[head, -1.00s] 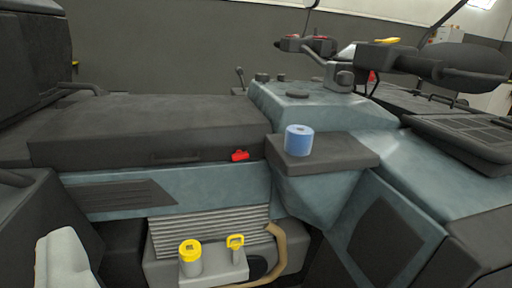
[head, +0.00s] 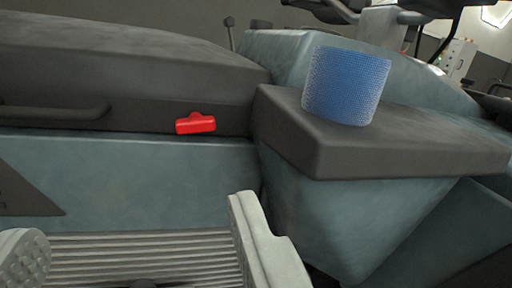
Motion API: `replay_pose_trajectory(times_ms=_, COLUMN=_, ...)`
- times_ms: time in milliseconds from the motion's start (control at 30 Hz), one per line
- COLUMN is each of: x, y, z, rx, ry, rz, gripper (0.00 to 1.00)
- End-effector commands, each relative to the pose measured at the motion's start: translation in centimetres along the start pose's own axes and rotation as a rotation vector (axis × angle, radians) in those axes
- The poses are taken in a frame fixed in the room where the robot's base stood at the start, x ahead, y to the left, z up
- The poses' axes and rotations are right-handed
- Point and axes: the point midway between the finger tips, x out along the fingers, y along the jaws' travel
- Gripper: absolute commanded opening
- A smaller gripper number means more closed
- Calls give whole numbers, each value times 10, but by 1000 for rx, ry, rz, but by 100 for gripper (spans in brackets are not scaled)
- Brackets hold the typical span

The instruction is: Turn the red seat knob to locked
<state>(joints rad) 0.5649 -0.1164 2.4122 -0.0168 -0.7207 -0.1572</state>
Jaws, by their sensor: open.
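The red seat knob (head: 195,123) is a small bar-shaped handle on the side of the dark seat (head: 130,75), just above the grey-blue body panel. It lies nearly level, with its right end slightly raised. My gripper (head: 145,255) shows at the bottom of the head view, with one pale finger at the lower left and one right of the middle. The fingers are wide apart with nothing between them. The knob appears above the gap between them and is not touched. I see no lock marking beside it.
A blue cylindrical roll (head: 346,86) stands on a dark ledge (head: 420,145) to the right of the knob. A dark grab handle (head: 55,111) runs along the seat side at left. A ribbed grey panel (head: 140,258) lies below. Handlebars rise at the upper right.

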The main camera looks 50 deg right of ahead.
Motion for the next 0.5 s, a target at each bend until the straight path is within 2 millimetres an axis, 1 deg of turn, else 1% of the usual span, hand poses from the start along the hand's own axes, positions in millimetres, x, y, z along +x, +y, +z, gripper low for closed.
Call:
replay_pose_trajectory(times_ms=33, x=5, y=8, z=10, rx=-4, ry=-4, rz=14, gripper=62)
replay_pose_trajectory(times_ms=67, x=7, y=11, z=14, rx=-6, ry=-5, rz=19, gripper=62)
replay_pose_trajectory(times_ms=200, x=13, y=20, z=24, rx=-11, ry=-4, rz=36, gripper=62)
replay_pose_trajectory(times_ms=367, x=21, y=21, z=26, rx=-12, ry=-2, rz=38, gripper=62)
replay_pose_trajectory(times_ms=500, x=38, y=22, z=26, rx=-12, ry=-4, rz=37, gripper=62)
